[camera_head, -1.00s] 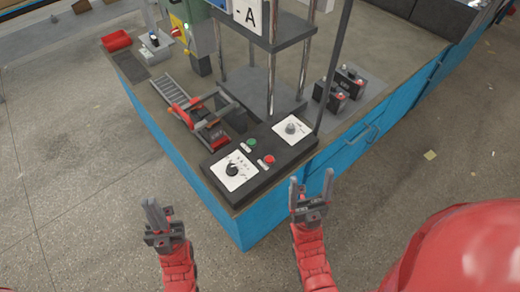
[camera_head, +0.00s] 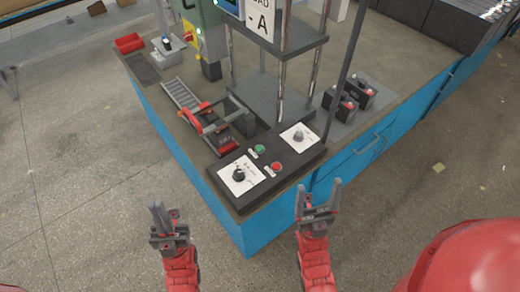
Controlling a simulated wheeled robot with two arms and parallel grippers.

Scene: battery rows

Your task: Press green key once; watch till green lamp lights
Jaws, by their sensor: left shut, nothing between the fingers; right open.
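The green key (camera_head: 260,149) is a small round button on the black control panel (camera_head: 262,192) at the near corner of the bench. A red key (camera_head: 277,167) sits to its lower right. A small bright green light (camera_head: 199,31) shows on the green cabinet at the back. My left gripper (camera_head: 160,208) is shut and empty, in front of the bench and left of the panel's near corner. My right gripper (camera_head: 319,187) is open and empty, in front of the panel's right side. Neither gripper touches the keys.
White dial plates with knobs (camera_head: 239,174) (camera_head: 299,136) flank the keys. A press frame with posts (camera_head: 282,85) rises behind the panel. Black batteries (camera_head: 340,107) stand at the right, a red tray (camera_head: 129,42) at the far left. The floor in front is clear.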

